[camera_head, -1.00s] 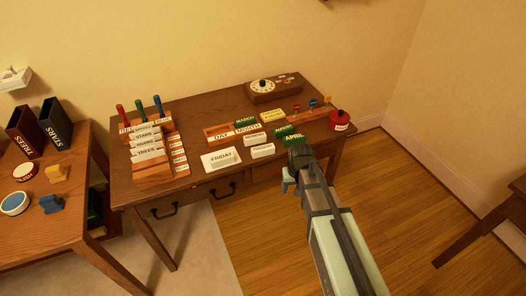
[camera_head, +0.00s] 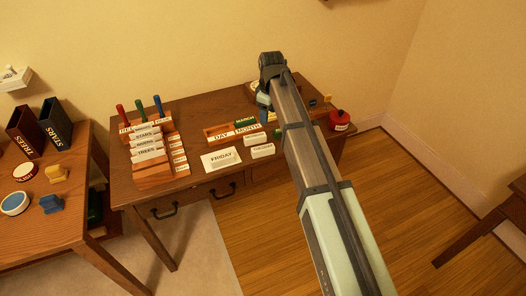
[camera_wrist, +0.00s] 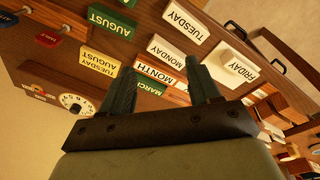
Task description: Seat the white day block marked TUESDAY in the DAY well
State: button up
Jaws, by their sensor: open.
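The white TUESDAY block (camera_wrist: 187,20) lies on the desk near its front edge. In the head view it appears as the small white block (camera_head: 262,151), its lettering too small to read. The wooden holder has a DAY side (camera_head: 221,139), whose well looks empty, and a MONTH side (camera_head: 248,128) with a green MARCH block (camera_head: 245,121) behind the label. My gripper (camera_head: 264,112) is over the back of the desk, behind the white blocks. In the wrist view, my gripper (camera_wrist: 160,66) is open with nothing between its fingers, and the DAY well cannot be made out.
A white MONDAY block (camera_wrist: 167,52) lies close to TUESDAY. A larger white FRIDAY block (camera_head: 221,158) is to the left. A card rack (camera_head: 152,150) stands at the desk's left.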

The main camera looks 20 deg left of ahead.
jog(key=s+n+g, duration=0.1)
jog(key=n, duration=0.8)
send_over(268, 146)
jog(key=shift+h, duration=0.4)
notch_tip(268, 146, down, 9)
jog(key=shift+d+r, duration=0.1)
jog(key=shift+d, duration=0.05)
jog(key=shift+f, duration=2.65)
grip_shut()
jog(key=shift+r, duration=0.15)
